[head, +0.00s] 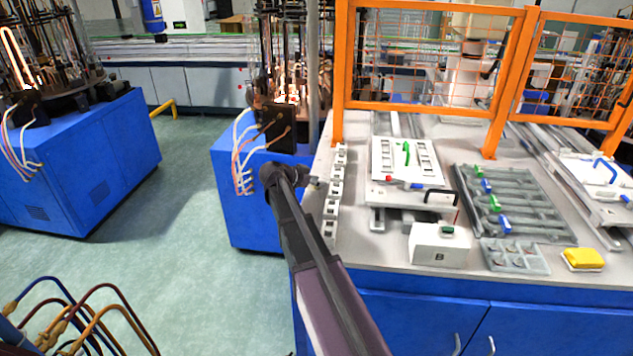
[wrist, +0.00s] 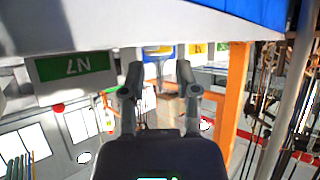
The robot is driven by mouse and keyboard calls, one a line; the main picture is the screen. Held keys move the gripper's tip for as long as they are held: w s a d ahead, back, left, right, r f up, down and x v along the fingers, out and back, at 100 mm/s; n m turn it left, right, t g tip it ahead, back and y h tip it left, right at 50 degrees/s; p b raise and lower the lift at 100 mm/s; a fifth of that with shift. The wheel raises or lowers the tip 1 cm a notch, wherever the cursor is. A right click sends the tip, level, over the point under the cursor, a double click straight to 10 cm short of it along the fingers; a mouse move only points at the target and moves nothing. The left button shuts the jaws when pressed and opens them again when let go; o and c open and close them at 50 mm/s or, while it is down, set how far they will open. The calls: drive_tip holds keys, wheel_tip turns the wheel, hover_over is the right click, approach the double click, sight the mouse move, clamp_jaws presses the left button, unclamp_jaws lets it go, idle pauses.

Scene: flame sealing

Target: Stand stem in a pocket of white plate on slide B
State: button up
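The white plate (head: 381,152) lies on a slide behind the white box marked B (head: 425,244) in the head view. It has rows of dark pockets along its sides and a green piece (head: 406,152) near its middle. A red-and-blue piece (head: 403,183) is at its front edge. Stem-like pieces with blue and green parts (head: 486,186) lie in the grey tray (head: 545,218) to the right; I cannot tell which stem is meant. My gripper (head: 313,182) is left of the plate and apart from it. In the wrist view its fingers (wrist: 158,75) stand apart with nothing held between them.
A white slotted strip (head: 335,200) runs along the table's left edge, near my gripper. An orange guard frame (head: 425,108) stands behind the plate. A black handle (head: 441,194) rises at the plate's front. A small grey compartment tray (head: 515,260) and a yellow pad (head: 582,259) lie front right.

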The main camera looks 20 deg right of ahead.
drive_tip(key=shift+r, duration=0.1)
idle(0.3)
drive_tip(key=shift+a+r+p, duration=0.1)
drive_tip(key=shift+r+p, duration=0.1)
drive_tip(key=shift+p, duration=0.1)
drive_tip(key=shift+s+a+r, duration=0.1)
drive_tip(key=shift+a+r, duration=0.1)
drive_tip(key=shift+a, duration=0.1)
drive_tip(key=p+v, duration=0.5)
drive_tip(key=v, duration=0.6)
drive_tip(key=shift+f, duration=0.15)
